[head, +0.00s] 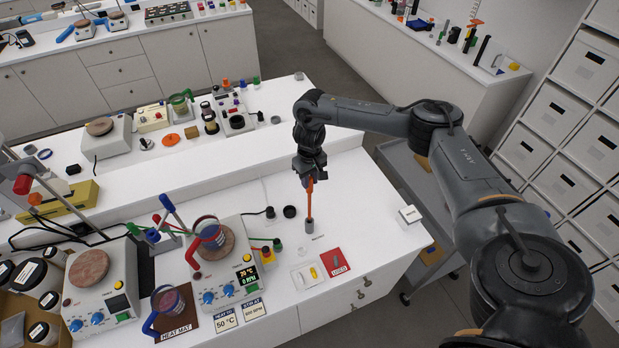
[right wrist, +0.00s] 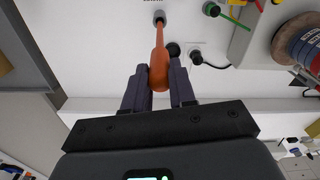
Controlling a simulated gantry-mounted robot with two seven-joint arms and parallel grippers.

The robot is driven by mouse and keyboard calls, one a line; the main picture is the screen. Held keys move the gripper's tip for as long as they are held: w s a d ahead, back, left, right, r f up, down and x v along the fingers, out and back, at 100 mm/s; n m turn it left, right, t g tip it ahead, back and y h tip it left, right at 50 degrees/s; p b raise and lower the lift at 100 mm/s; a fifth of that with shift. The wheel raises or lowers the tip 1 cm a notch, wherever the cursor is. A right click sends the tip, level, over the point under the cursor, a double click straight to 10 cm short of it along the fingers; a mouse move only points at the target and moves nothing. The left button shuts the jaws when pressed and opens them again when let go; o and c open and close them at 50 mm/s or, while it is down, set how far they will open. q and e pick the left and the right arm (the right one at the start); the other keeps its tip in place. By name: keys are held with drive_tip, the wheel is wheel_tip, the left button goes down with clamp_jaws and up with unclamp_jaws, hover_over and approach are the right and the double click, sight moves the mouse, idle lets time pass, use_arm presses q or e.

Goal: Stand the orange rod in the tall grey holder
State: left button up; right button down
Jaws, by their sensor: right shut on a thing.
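The orange rod (head: 309,197) is upright in the head view, and it also shows in the right wrist view (right wrist: 159,62). My right gripper (head: 309,177) is shut on the rod's upper, thicker part; in the right wrist view its fingers (right wrist: 159,82) lie on both sides of it. The grey holder (head: 309,226) stands on the white bench directly under the rod, and shows at the top of the right wrist view (right wrist: 159,14). The rod's lower tip meets the holder's mouth; how deep it sits inside is hidden. My left gripper is not in view.
A black round piece (head: 289,211) stands just left of the holder. A hotplate (head: 225,272) with a jar is further left. A red card (head: 334,262) and a white tray (head: 308,274) lie in front. The bench right of the holder is mostly clear up to a white label block (head: 410,214).

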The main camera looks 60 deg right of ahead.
sight(310, 195)
idle(0.5)
drive_tip(key=shift+p, duration=0.3)
drive_tip(key=shift+f+b, duration=0.35)
drive_tip(key=shift+f, duration=0.45)
idle(0.4)
drive_tip(key=shift+f+b, duration=0.35)
drive_tip(key=shift+f, duration=0.45)
drive_tip(key=shift+f+b, duration=0.35)
drive_tip(key=shift+f, duration=0.5)
drive_tip(key=shift+f+b, duration=0.45)
drive_tip(key=shift+f, duration=0.45)
drive_tip(key=shift+f+b, duration=0.4)
drive_tip(key=shift+f, duration=0.5)
drive_tip(key=c, duration=0.9)
unclamp_jaws()
drive_tip(key=shift+o, duration=0.3)
